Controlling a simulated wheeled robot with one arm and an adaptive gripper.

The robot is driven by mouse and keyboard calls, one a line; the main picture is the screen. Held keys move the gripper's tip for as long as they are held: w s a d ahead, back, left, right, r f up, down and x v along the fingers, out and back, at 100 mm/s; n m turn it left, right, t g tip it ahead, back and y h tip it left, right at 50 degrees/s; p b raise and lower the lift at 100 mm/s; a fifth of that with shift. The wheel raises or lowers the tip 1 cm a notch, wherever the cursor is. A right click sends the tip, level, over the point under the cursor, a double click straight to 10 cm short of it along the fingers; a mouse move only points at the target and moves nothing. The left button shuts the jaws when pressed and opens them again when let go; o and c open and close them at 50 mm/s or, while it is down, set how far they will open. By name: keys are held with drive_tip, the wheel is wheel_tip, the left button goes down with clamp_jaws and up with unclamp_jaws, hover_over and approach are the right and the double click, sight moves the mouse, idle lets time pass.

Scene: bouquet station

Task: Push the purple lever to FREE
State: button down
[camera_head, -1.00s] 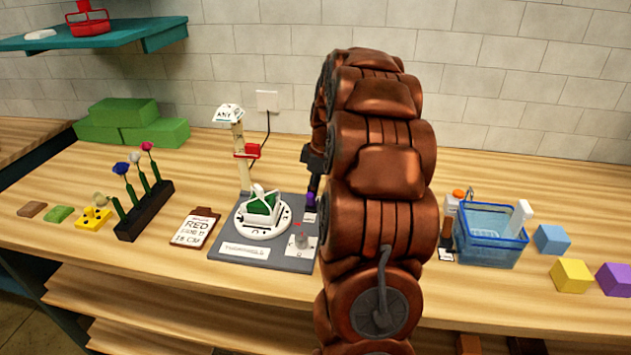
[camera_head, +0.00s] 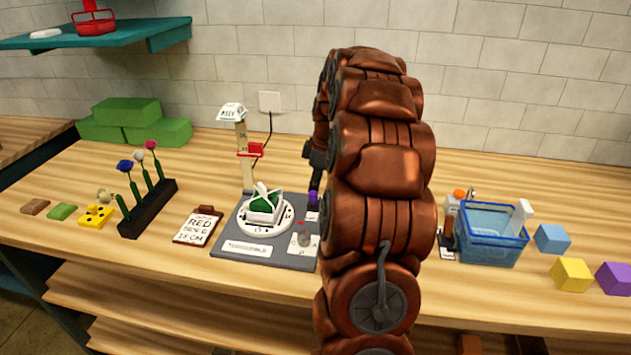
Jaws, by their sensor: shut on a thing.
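The purple lever (camera_head: 312,200) stands at the right edge of the grey turntable base (camera_head: 240,248). My copper-coloured arm covers the area just right of it. The dark end of my gripper (camera_head: 315,183) points down at the lever's top and is shut on it; the fingertips are small and partly hidden by my arm. The lever's markings, including any FREE label, are too small or hidden to read. The white round turntable (camera_head: 250,226) holds a green block in a white frame (camera_head: 263,207).
A post with a red clamp (camera_head: 250,149) stands behind the turntable. A blue basket (camera_head: 490,236) and coloured blocks are right. Open table lies between the gripper and the back wall.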

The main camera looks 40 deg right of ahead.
drive_tip(key=shift+w+d+r, duration=0.1)
drive_tip(key=shift+d+r, duration=0.1)
drive_tip(key=shift+r, duration=1)
wheel_tip(320, 180, up, 4)
drive_tip(key=shift+f+p, duration=0.2)
drive_tip(key=shift+p, duration=0.15)
